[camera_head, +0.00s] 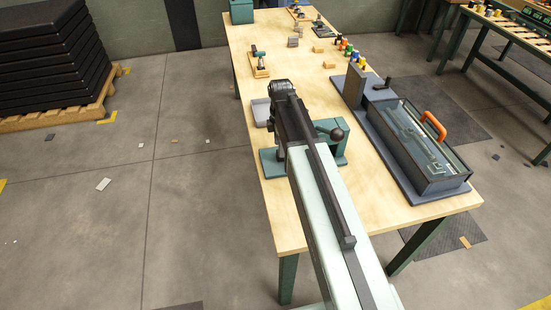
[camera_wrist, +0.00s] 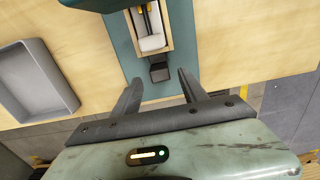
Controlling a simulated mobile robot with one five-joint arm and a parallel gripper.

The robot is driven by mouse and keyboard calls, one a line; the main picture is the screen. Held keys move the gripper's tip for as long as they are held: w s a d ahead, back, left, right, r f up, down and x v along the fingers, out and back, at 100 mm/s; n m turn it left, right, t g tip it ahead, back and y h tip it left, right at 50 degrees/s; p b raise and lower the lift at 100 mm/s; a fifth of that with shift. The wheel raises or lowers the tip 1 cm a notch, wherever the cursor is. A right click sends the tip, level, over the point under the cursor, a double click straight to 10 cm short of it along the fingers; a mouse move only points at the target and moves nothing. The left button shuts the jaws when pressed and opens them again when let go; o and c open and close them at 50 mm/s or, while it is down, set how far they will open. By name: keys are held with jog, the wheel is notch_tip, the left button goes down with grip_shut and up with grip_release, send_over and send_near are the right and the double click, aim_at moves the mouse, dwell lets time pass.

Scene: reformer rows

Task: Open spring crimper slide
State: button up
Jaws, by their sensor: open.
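The spring crimper (camera_head: 330,145) is a teal device near the front of the wooden bench, partly hidden behind my arm in the head view. In the wrist view its teal base (camera_wrist: 180,45) carries a pale-sided channel with a whitish block (camera_wrist: 151,42) and a yellow part inside. A small dark block (camera_wrist: 159,72), apparently the slide's grip, sits at the near end of the channel. My gripper (camera_wrist: 157,83) is open and empty, its two dark fingers pointing towards the base. The dark block lies roughly between and just beyond the fingertips, with no contact visible. The gripper's fingers cannot be made out in the head view.
A grey tray (camera_wrist: 35,80) lies left of the crimper. A dark machine with a clear cover and orange handle (camera_head: 433,126) stands to the right. A ball-knob lever (camera_head: 337,134) rises beside my arm. Small tools and wooden blocks (camera_head: 329,65) sit farther back.

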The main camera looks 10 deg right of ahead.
notch_tip(320, 180, down, 4)
jog(key=b, duration=0.2)
jog(key=shift+f+b, duration=0.1)
jog(key=shift+b, duration=0.25)
jog(key=shift+c, duration=0.3)
grip_shut()
dwell(0.7)
